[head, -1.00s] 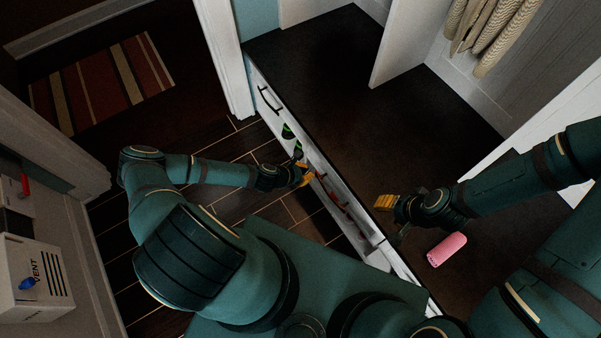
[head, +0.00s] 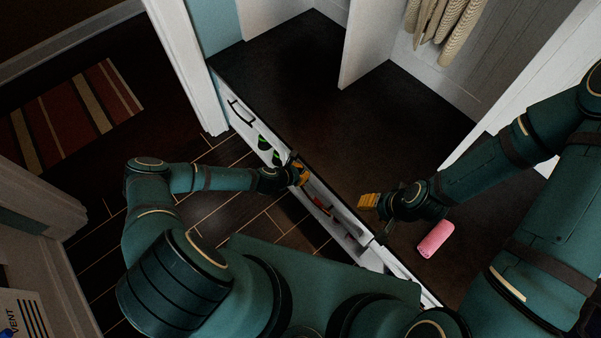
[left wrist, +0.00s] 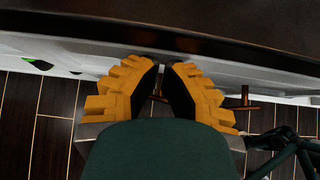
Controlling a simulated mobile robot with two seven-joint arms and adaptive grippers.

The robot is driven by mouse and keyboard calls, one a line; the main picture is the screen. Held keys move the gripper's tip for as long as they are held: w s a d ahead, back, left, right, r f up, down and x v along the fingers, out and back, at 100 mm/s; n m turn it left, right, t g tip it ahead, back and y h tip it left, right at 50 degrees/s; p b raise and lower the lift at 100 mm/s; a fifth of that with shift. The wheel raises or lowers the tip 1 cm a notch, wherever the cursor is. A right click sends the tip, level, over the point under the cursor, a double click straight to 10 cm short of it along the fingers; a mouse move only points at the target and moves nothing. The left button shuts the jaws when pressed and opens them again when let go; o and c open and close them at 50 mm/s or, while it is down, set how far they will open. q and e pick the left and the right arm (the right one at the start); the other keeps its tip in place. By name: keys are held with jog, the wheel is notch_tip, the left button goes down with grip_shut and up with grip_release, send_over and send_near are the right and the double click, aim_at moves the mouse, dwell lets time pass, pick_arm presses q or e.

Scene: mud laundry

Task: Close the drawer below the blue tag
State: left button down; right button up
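The white drawer fronts (head: 232,102) run along the face of a dark-topped bench. No blue tag can be made out. An open part with something red (head: 320,203) inside shows below the bench edge, right of my left gripper. My left gripper (head: 303,174) is at the bench's front edge, close to the fronts.
The dark bench top (head: 300,80) is mostly clear. A pink roll (head: 435,239) lies on it by my right arm. Green and black shapes (head: 268,145) show on the front. A striped rug (head: 75,115) lies on the dark floor; a white post (head: 197,70) stands at left.

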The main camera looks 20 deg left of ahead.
pick_arm(q)
jog(key=shift+w+d+r, duration=0.15)
jog(key=shift+w+d, duration=0.6)
jog(key=shift+w, duration=0.35)
jog(key=shift+d, duration=0.1)
jog(key=shift+r, duration=0.1)
jog(key=f+v, duration=0.1)
jog(key=v, duration=0.7)
jog(key=shift+s+a, duration=0.35)
jog(key=shift+a, duration=0.05)
jog(key=shift+r, duration=0.1)
